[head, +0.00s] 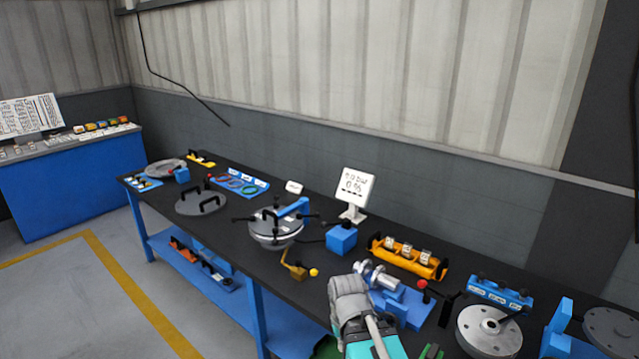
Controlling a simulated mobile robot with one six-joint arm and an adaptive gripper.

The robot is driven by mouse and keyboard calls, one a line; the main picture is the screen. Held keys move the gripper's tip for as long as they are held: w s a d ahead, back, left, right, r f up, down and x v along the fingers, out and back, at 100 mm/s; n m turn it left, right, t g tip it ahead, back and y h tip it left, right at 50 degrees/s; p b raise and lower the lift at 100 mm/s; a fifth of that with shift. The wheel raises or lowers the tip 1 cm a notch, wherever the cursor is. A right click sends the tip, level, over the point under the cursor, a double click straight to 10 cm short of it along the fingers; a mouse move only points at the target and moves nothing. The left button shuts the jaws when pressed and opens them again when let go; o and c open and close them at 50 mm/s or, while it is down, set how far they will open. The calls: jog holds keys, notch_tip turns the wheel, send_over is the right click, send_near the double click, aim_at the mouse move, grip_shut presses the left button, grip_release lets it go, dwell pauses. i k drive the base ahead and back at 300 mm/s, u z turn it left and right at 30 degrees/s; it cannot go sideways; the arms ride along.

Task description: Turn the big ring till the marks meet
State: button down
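A round grey metal shell (275,236) stands on the dark bench near the middle of the head view. A wide ring (270,220) with black handles sticking out runs around its top. A blue bar (293,208) reaches over it from the right. Small pale patches show on its top, but I cannot make out the marks or whether they line up. My gripper (347,287) is in front and to the right of the shell, apart from it, above the bench. I see it from behind and its fingertips are hidden, so its opening does not show.
A brass piece with a yellow knob (295,268) stands between shell and gripper. A blue box (341,239) and a display sign (355,190) stand right of the shell. A grey disc with handles (201,202) lies left. An orange rack (408,258) stands right.

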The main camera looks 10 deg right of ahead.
aim_at(507, 345)
jog(key=z, duration=1.35)
